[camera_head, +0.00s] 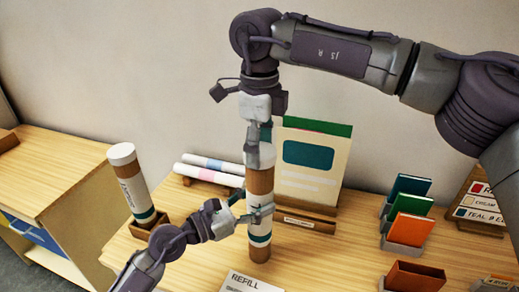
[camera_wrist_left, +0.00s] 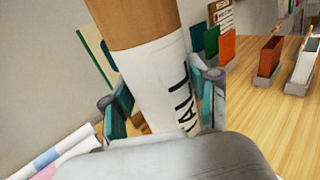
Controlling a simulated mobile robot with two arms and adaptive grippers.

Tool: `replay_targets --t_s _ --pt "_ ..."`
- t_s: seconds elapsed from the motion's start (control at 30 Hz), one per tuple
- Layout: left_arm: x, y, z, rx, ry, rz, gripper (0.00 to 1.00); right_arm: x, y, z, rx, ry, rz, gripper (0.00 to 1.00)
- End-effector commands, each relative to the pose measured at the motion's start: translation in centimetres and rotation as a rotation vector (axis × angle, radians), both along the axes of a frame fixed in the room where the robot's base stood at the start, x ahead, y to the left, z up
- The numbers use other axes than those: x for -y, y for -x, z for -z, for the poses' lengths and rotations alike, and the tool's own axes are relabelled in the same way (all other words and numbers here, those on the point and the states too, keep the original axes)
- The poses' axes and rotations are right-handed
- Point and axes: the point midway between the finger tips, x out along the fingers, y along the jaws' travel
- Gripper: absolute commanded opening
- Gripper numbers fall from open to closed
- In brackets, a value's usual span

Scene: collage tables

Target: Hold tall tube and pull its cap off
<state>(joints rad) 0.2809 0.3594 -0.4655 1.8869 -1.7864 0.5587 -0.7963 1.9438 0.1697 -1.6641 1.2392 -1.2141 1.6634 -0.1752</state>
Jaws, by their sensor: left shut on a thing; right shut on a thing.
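The tall tube (camera_head: 259,235) stands upright near the front of the table, brown with a white label and a teal band. My left gripper (camera_head: 259,213) is shut around its label. In the left wrist view the tube (camera_wrist_left: 150,75) passes between the fingers of that gripper (camera_wrist_left: 162,110), with part of its lettering showing. The white cap (camera_head: 266,157) is at the tube's top, in line with the brown body; I see no clear gap. My right gripper (camera_head: 259,148) comes from above and is shut on the cap, partly hiding it.
Another white-capped tube (camera_head: 127,180) stands in a wooden holder (camera_head: 150,226) at left. White rolls (camera_head: 205,169) and an upright board (camera_head: 312,160) are behind. Coloured cards in holders (camera_head: 410,229) are at right. A REFILL sheet (camera_head: 247,282) lies in front.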

Motion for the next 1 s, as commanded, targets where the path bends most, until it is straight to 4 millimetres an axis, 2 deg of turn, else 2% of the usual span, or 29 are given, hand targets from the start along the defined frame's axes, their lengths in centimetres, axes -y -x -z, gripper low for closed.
replay_targets --t_s 0.33,0.63,0.87,0.9,1.0 --pt "0.0 0.0 0.1 -0.002 -0.001 0.001 0.00 0.0 0.0 -0.3 0.001 0.000 0.000 0.24" --pt "0.0 0.0 0.1 -0.002 -0.001 0.001 0.00 0.0 0.0 -3.6 0.001 0.000 0.000 0.24" --pt "0.0 0.0 0.1 -0.002 -0.002 0.001 0.00 0.0 0.0 -4.0 0.000 0.000 -0.001 0.24" --pt "0.0 0.0 0.1 -0.002 -0.001 0.001 0.63 0.0 0.0 -4.0 0.000 0.000 -0.001 0.24" --pt "0.0 0.0 0.1 -0.002 -0.001 0.000 0.80 0.0 0.0 -4.0 0.000 0.000 -0.001 0.24"
